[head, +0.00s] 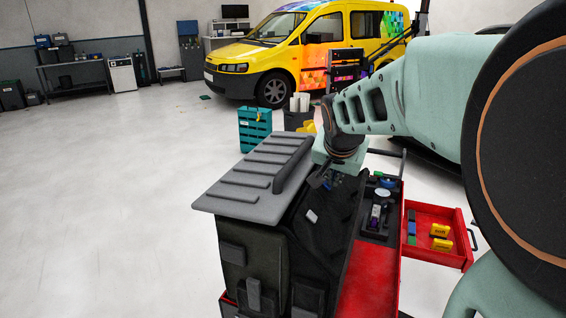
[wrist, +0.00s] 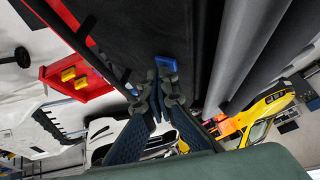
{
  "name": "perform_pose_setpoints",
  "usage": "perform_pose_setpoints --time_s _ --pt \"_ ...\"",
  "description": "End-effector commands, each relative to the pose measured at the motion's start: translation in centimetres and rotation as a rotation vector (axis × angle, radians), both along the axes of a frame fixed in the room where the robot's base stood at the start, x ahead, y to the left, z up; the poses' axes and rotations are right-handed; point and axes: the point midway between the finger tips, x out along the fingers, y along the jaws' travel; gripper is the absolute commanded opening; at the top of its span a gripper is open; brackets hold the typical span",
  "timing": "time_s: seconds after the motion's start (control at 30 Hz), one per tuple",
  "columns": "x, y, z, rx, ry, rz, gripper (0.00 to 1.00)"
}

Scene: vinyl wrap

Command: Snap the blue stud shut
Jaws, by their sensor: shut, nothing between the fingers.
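The blue stud (wrist: 167,62) is a small blue piece on a dark surface in the wrist view, right at my fingertips. In the head view a small blue spot (head: 327,185) shows beside my fingers on the black bag. My gripper (wrist: 160,78) is shut with nothing between its fingers, and its tips point at the stud. I cannot tell whether they touch it. My gripper (head: 328,177) is small in the head view, low over the black bag (head: 290,225), beside its grey ribbed lid (head: 240,200). Whether the stud is snapped cannot be seen.
A red cart (head: 370,285) carries the bag and a black tray with small items. Its red drawer (head: 450,215) stands open at right with yellow blocks (head: 440,230). A teal crate (head: 254,135) and a yellow van (head: 300,50) are behind. The floor at left is clear.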

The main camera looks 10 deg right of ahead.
Motion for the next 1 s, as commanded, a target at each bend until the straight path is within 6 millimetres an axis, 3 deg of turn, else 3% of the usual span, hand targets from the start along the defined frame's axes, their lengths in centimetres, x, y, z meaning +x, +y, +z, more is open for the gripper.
perform_pose_setpoints --time_s 0.4,0.77,1.0 --pt "-0.6 -1.0 1.4 0.001 0.001 -0.001 0.0" --pt "-0.7 -1.1 1.5 0.001 0.001 -0.001 0.0" --pt "-1.3 -2.3 3.4 0.001 0.0 -0.003 0.0"
